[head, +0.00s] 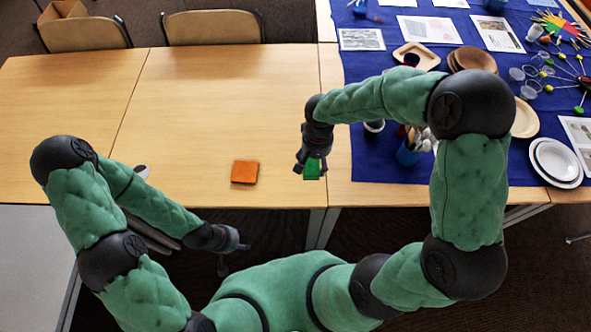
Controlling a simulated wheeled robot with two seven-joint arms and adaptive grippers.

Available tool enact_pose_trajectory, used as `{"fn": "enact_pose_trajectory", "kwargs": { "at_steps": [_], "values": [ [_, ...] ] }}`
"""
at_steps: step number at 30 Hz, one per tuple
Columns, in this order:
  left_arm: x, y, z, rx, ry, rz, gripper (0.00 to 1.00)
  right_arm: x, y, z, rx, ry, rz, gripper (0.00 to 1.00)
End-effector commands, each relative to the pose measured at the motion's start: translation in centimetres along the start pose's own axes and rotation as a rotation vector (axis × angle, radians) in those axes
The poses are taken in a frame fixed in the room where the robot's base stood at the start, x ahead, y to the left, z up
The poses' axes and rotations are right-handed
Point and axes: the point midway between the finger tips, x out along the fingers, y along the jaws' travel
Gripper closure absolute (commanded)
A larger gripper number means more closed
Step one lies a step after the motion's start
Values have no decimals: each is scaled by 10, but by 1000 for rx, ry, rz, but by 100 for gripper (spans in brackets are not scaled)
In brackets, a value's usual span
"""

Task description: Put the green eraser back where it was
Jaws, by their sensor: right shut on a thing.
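The green eraser (312,169) is a small bright green block in the head view, right of the middle of the picture. My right gripper (311,166) is shut on it, with dark fingers at its sides. The eraser appears over the near part of the wooden table (200,120); I cannot tell whether it touches the top. My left gripper (232,255) is low, in front of the table's near edge, and holds nothing that I can see. Its fingers look spread apart.
An orange square block (245,172) lies on the table left of my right gripper. A small whitish cup (141,171) stands partly behind my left arm. The blue cloth (375,165) at right carries cups, plates and papers. The table's middle is clear.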

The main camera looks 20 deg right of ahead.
Motion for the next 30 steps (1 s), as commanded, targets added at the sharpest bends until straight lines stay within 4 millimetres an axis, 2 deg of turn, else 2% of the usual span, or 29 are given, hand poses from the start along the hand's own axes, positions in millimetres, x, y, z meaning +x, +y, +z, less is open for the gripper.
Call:
{"fn": "enact_pose_trajectory", "kwargs": {
  "at_steps": [1,6,9,17,25,30],
  "values": [
    [5,-2,0,0,0,0,60,8,-11,-3,-6,-1,0,55],
    [16,-6,-1,0,0,0,60,37,-32,-11,-3,-1,1,55],
    [20,-7,-1,0,1,0,60,48,-42,-15,-2,0,0,55],
    [24,-8,-1,0,1,0,60,59,-51,-19,-1,1,0,55],
    [41,-15,-2,0,1,0,60,95,-55,-20,-1,-1,1,55],
    [40,-14,-2,0,1,0,60,94,-55,-20,0,1,0,55]
  ]
}}
